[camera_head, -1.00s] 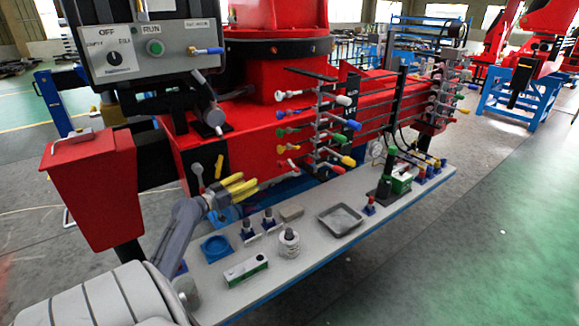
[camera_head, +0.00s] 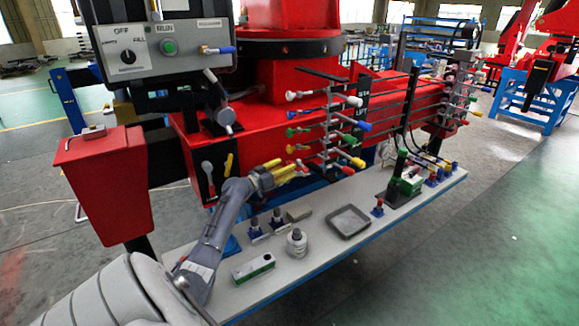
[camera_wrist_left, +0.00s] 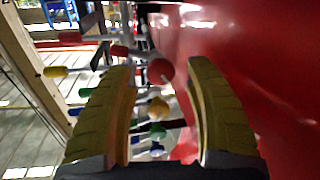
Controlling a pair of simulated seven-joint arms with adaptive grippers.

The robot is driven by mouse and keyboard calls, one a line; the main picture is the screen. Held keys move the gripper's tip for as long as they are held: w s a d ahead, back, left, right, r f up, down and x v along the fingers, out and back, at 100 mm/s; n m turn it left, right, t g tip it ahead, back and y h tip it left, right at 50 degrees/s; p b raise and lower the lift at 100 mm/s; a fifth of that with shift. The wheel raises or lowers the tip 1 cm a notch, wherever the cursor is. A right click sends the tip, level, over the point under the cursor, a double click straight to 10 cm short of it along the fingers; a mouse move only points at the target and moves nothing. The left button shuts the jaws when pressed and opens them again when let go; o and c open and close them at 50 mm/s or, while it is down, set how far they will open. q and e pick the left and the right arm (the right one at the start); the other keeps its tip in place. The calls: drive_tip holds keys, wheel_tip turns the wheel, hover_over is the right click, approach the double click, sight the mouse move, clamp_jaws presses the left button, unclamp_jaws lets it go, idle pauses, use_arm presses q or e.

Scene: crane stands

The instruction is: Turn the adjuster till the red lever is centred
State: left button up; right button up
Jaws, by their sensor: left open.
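My left gripper (camera_head: 297,168), with yellow fingers, is at the near side of the lever bank, just below its lowest left-hand handles. In the left wrist view the gripper (camera_wrist_left: 160,70) is open, with a red ball knob (camera_wrist_left: 160,72) showing between its fingertips; I cannot tell whether it touches them. In the head view a red-tipped lever (camera_head: 292,149) points left below a green one (camera_head: 292,132). A red handle (camera_head: 346,170) shows at the bank's lower right. I cannot single out the adjuster. My right gripper is out of view.
A grey bench (camera_head: 330,258) below holds a white-and-green box (camera_head: 254,269), a white bottle (camera_head: 297,242), a shallow grey tray (camera_head: 348,222) and small blue-based parts. A red beam stands behind the levers. A control box (camera_head: 165,50) hangs at the upper left.

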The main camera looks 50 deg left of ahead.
use_arm(q)
drive_tip(key=shift+w, duration=1.25)
drive_tip(key=shift+o, duration=0.3)
clamp_jaws()
